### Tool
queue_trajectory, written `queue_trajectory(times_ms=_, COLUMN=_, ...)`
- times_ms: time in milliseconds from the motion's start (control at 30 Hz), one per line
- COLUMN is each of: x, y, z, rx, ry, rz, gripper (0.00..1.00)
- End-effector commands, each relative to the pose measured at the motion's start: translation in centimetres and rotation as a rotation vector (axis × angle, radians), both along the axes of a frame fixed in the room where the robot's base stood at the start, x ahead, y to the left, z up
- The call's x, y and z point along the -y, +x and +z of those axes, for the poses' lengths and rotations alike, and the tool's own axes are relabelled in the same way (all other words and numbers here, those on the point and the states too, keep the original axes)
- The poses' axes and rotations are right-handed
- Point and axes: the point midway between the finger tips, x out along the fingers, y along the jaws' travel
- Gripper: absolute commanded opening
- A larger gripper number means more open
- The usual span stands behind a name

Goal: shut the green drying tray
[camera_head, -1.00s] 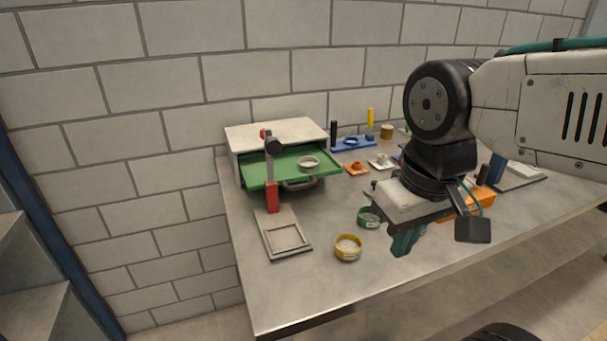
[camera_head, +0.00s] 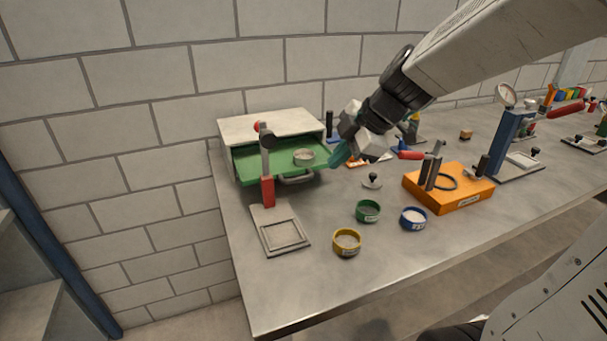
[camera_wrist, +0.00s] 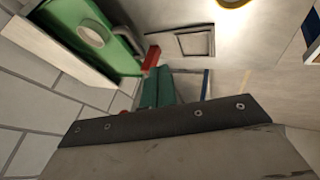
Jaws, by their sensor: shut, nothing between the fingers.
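The green drying tray (camera_head: 252,169) is pulled out of the front of a white box (camera_head: 268,126) at the back left of the bench. A dark handle (camera_head: 297,179) is on its front, and a pale round dish (camera_head: 303,157) sits in it. The tray also shows at the upper left of the wrist view (camera_wrist: 112,52). My gripper (camera_head: 336,157) is shut and empty, close to the tray's right front corner in the head view. Whether it touches the tray I cannot tell. In the wrist view my gripper's green fingers (camera_wrist: 158,88) point towards the bench.
A red-handled lever stand (camera_head: 267,190) with a grey base (camera_head: 283,236) stands just in front of the tray. Yellow (camera_head: 347,242), green (camera_head: 368,211) and blue (camera_head: 413,219) round dishes lie to the right. An orange block (camera_head: 448,188) is farther right. The front bench is clear.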

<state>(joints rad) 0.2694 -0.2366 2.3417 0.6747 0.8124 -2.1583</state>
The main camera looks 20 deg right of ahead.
Motion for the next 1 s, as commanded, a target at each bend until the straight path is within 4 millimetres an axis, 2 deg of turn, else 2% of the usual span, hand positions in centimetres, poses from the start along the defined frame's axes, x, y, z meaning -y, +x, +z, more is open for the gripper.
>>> queue_trajectory(times_ms=233, x=-0.5, y=1.3, z=-1.9, rx=0.015, ry=-0.009, rz=0.025, gripper=0.00)
queue_trajectory(times_ms=633, x=-3.6, y=4.7, z=-8.9, rx=0.013, ry=-0.011, rz=0.025, gripper=0.00)
queue_trajectory(times_ms=800, x=-3.4, y=7.3, z=-9.1, rx=0.017, ry=-0.012, rz=0.023, gripper=0.00)
queue_trajectory(times_ms=1000, x=-3.4, y=8.4, z=-9.3, rx=0.017, ry=-0.011, rz=0.023, gripper=0.00)
